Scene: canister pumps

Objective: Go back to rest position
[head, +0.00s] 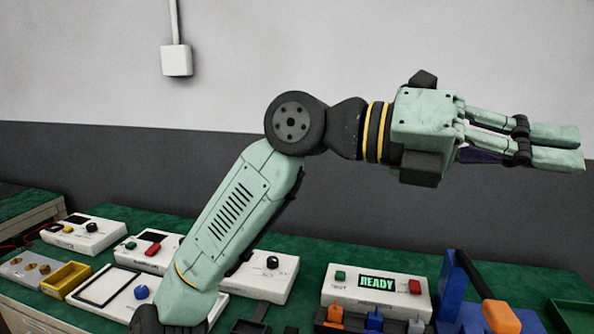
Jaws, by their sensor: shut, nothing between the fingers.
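My gripper (578,147) is at the upper right of the head view, at the end of my pale green arm. Its two fingers point right and lie close together, shut with nothing between them. The gripper is raised well above the bench, in front of the grey and white wall. My arm rises from the bottom of the view and hides part of the bench and the boxes behind it.
A green bench (330,262) runs along the wall. On it are a white box reading READY (350,299), a blue stand with an orange handle (500,312), a yellow tray (66,279) and several white boxes. The air around my gripper is clear.

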